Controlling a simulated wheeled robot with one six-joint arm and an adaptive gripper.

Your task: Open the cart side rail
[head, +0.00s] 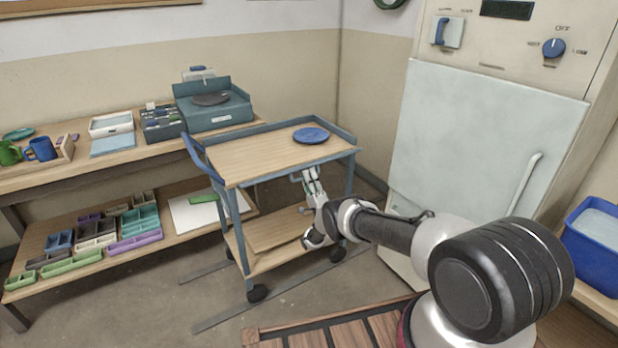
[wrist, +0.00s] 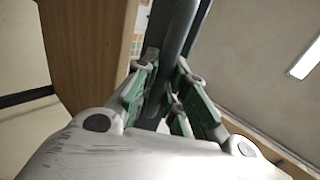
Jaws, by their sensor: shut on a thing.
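The cart (head: 265,155) stands in the middle of the head view, with a wooden top and blue-grey frame. Raised edges run along its back and right side; its near side shows none. A blue-grey bar, seemingly the side rail (head: 294,178), shows just below the near edge of the top, partly hidden by my gripper (head: 309,174). In the wrist view the green-padded fingers of my gripper (wrist: 172,78) are shut around a dark bar, seemingly the rail (wrist: 181,28). The wooden panel beside it is at left. The exact contact is partly hidden by the fingers.
A blue plate (head: 311,135) lies on the cart top. A workbench (head: 100,160) with trays and mugs stands at left.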

